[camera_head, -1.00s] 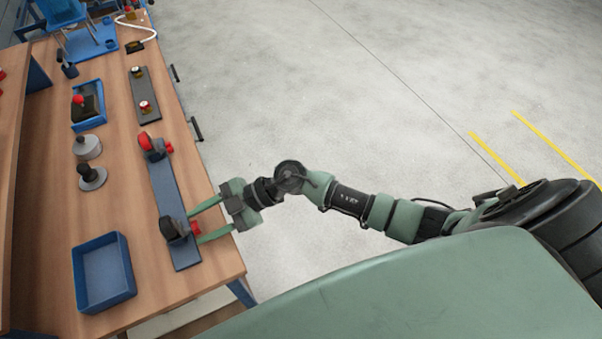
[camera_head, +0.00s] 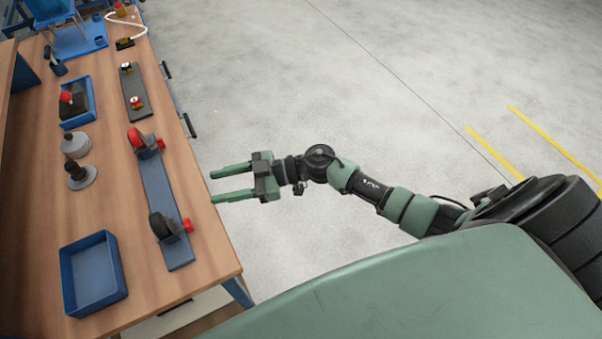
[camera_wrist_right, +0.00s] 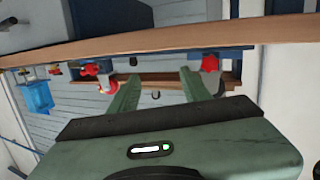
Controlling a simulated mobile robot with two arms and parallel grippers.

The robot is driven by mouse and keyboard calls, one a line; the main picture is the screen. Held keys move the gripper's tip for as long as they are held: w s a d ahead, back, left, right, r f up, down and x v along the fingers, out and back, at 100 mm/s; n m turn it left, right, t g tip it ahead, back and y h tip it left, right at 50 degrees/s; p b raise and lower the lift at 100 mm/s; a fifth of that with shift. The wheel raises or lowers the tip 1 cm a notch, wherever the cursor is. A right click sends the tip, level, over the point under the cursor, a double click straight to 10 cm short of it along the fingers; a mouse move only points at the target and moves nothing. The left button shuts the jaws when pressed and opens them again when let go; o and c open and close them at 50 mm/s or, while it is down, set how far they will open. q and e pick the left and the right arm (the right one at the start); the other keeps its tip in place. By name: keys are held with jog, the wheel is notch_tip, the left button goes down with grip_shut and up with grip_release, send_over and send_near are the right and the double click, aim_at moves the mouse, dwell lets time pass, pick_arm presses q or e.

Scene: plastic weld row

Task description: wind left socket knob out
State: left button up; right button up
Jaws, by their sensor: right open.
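A slate-blue bar (camera_head: 157,185) lies along the bench edge and carries two sockets. One has a red body (camera_head: 137,138) with a red knob (camera_head: 160,143); the other, lower in the picture, has a black body (camera_head: 162,226) with a red knob (camera_head: 188,225). My right gripper (camera_head: 214,187) is open and empty, off the bench edge, apart from both knobs and level between them. In the right wrist view its fingers (camera_wrist_right: 158,77) are spread, with red knobs to either side (camera_wrist_right: 90,69) (camera_wrist_right: 210,63). My left gripper is out of view.
A blue tray (camera_head: 70,285) is empty at the bench's lower end. Two round-based grey and black pieces (camera_head: 75,144) (camera_head: 80,177) stand mid-bench. A dark plate with buttons (camera_head: 134,90) lies farther up. The floor right of the bench is clear.

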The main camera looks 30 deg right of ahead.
jog(key=w+d+f+m+t+h, duration=0.2)
jog(key=d+f+m+t+h, duration=0.6)
jog(key=f, duration=0.6)
jog(key=s+d+f+m+g+h, duration=0.1)
jog(key=s+d+f, duration=0.1)
jog(key=f, duration=0.3)
jog(key=s+d+f+m+g+h+p, duration=0.1)
jog(key=s+d+f+h, duration=0.1)
jog(key=f, duration=0.4)
jog(key=s+d+f+g+h, duration=0.1)
jog(key=s+d+f, duration=0.3)
jog(key=s+f, duration=0.1)
jog(key=shift+s+f+m+g, duration=0.15)
jog(key=shift+s+m+g, duration=0.15)
jog(key=shift+s+m, duration=0.15)
